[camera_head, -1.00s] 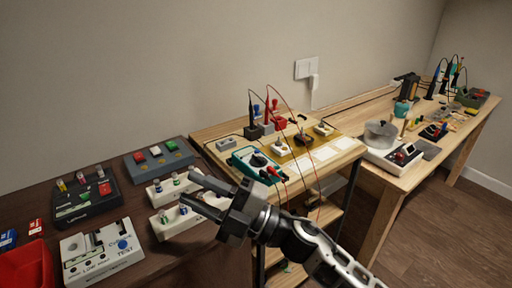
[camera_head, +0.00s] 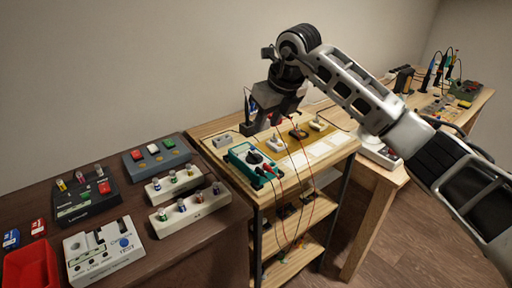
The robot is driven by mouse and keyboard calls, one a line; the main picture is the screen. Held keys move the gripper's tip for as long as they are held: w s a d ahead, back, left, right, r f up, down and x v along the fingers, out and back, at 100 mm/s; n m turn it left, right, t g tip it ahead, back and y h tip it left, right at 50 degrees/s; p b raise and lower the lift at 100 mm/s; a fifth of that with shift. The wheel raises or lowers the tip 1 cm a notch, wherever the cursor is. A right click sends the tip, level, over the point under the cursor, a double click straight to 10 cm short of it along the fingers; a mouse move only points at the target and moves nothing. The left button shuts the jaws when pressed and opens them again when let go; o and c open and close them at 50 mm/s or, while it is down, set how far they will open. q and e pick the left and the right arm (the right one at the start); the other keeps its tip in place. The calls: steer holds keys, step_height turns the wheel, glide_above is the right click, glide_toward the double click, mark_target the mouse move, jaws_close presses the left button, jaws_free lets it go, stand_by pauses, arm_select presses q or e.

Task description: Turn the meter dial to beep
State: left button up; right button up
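The teal meter (camera_head: 240,162) lies on the light wooden bench, with its round dark dial (camera_head: 256,158) facing up. Red and black leads run from its right end. My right gripper (camera_head: 262,124) points down over the back of the bench, above and behind the meter and apart from the dial. Its fingers are dark and partly hidden, so I cannot tell how far apart they are. The dial's marking is too small to read. My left gripper is not in view.
Battery holders (camera_head: 190,207) and a white tester (camera_head: 104,252) stand on the dark table at left. Small posts with clips (camera_head: 277,144) and white cards (camera_head: 318,150) lie right of the meter. Thin leads hang over the bench's front edge.

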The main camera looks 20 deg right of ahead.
mark_target(254, 154)
steer(key=p+x, duration=0.1)
steer(key=x, duration=1)
steer(key=shift+w+a+f, duration=0.1)
steer(key=shift+w+f, duration=0.1)
steer(key=shift+f, duration=0.15)
steer(key=shift+c, duration=0.3)
jaws_close()
